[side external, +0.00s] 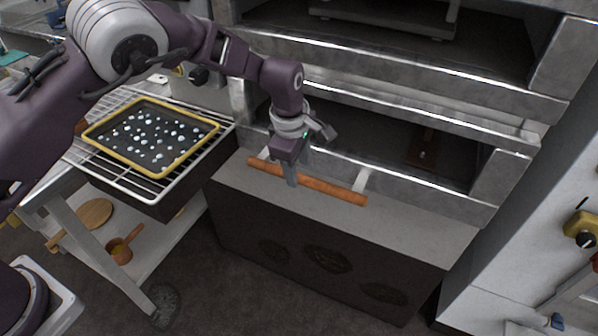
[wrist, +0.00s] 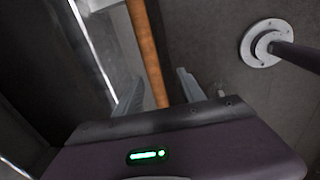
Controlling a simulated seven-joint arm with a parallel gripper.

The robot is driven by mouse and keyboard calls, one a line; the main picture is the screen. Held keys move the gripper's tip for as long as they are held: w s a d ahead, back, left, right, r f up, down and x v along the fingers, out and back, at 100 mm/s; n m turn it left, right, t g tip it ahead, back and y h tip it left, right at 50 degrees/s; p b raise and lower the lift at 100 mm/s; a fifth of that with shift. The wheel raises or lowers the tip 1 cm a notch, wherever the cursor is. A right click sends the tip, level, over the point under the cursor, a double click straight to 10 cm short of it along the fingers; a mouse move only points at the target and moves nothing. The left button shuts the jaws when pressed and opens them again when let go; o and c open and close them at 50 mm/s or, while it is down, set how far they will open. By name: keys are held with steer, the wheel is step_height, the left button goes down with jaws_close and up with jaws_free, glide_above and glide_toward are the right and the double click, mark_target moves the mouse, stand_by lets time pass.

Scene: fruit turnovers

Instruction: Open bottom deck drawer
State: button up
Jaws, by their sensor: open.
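The bottom deck of the grey metal oven (side external: 470,208) has a long round wooden handle (side external: 335,190) running across its front, held by light brackets. The handle also shows in the wrist view (wrist: 146,50). My gripper (side external: 291,180) is at the handle, left of its middle, pointing down. In the wrist view, my gripper (wrist: 158,92) is open with its two fingers on either side of the handle. I cannot tell whether either finger touches it. A dark opening (side external: 390,145) shows behind and above the handle.
A wire rack table (side external: 190,185) at left holds a yellow-rimmed tray (side external: 190,152) with pale pieces. A grey-topped, dark-fronted block (side external: 330,270) stands below the handle. Upper oven decks rise behind. A white cabinet (side external: 540,215) stands at right. Floor in front looks clear.

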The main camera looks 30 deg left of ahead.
steer(key=r, duration=0.3)
steer(key=shift+s+r, duration=0.2)
steer(key=shift+s, duration=0.15)
